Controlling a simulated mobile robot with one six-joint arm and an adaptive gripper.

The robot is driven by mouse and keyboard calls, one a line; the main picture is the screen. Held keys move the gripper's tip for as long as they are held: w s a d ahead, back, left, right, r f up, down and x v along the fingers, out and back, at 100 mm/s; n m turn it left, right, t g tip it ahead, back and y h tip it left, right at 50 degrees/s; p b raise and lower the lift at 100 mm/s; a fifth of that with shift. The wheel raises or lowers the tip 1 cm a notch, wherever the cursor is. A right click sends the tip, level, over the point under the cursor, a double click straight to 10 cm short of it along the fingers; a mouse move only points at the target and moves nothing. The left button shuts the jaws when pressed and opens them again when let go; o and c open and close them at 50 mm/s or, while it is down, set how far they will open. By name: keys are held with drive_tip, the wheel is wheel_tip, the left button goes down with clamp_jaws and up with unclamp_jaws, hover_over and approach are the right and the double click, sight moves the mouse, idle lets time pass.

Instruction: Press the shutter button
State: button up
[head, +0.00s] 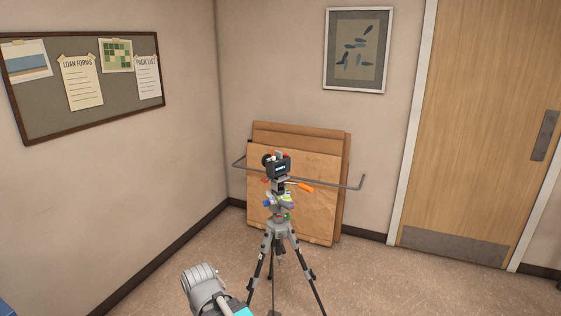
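A small dark camera (281,169) is mounted on top of a tripod (279,232) in the middle of the head view. Small orange and red parts show on the camera's top; I cannot tell which of them is the shutter button. An orange-tipped handle (305,187) sticks out to the right below the camera. Small coloured parts sit on the tripod head. Part of my arm shows at the bottom, left of the tripod and apart from the camera. My gripper is not in view.
Large brown flat folders (318,210) lean on the wall behind the tripod, with a grey rail (345,184) in front of them. The tripod's legs spread over the floor. A wooden door (483,130) stands at the right. Floor is clear right of the tripod.

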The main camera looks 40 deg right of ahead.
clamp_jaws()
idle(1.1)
